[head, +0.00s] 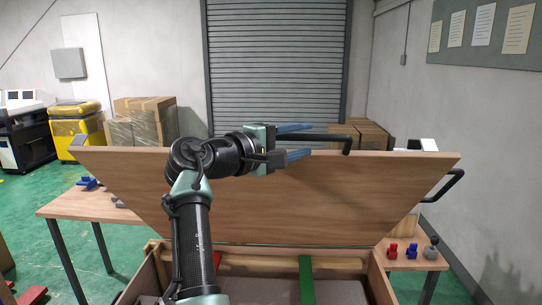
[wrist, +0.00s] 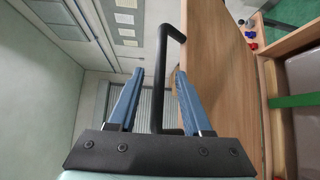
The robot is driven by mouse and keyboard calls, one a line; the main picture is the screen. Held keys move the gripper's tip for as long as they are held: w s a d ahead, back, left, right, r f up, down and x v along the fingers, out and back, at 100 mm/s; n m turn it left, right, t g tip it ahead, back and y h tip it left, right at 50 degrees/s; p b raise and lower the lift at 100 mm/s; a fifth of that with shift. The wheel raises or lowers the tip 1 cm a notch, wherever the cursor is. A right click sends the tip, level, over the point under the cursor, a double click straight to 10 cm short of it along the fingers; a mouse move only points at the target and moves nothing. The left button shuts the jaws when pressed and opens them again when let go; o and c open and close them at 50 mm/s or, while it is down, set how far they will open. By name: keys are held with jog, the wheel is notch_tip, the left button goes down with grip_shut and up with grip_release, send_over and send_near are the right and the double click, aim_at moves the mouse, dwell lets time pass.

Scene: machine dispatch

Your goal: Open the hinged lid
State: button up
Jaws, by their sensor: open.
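The hinged lid (head: 290,205) is a wide wooden panel standing raised above the open box (head: 150,277), its face toward me. A black bar handle (head: 335,137) is at the lid's upper edge. My gripper (head: 311,140) is open at this edge, with its two blue fingers pointing right. In the wrist view the handle (wrist: 161,95) runs between the spread fingers of my gripper (wrist: 160,71), with gaps visible on both sides. The lid's wooden face (wrist: 225,90) is just right of the fingers there. The hinge itself is not clearly visible.
A green divider (head: 305,280) crosses the box interior. A second black handle (head: 443,186) is at the right side. A wooden table (head: 70,207) stands behind, with small red and blue parts at its right (head: 403,251). Cartons (head: 143,120) and a roller shutter (head: 278,70) are farther back.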

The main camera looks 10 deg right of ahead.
jog(key=b+v, duration=0.3)
jog(key=v, duration=0.6)
jog(key=shift+b, duration=0.35)
jog(key=s+a+r+m+t+y+b, duration=0.1)
jog(key=s+a+r+m+t+y, duration=0.1)
jog(key=s+t+y, duration=0.3)
jog(key=s+a+r+m+t+y+b, duration=0.2)
jog(key=s+a+t+y, duration=0.3)
jog(key=s, duration=0.6)
jog(key=s+a+r+m+t+y+b, duration=0.2)
jog(key=s+t+y, duration=0.3)
jog(key=s+t, duration=0.3)
jog(key=shift+a+r+t, duration=0.5)
jog(key=shift+a+r, duration=0.2)
jog(key=shift+r, duration=0.1)
jog(key=shift+w, duration=0.1)
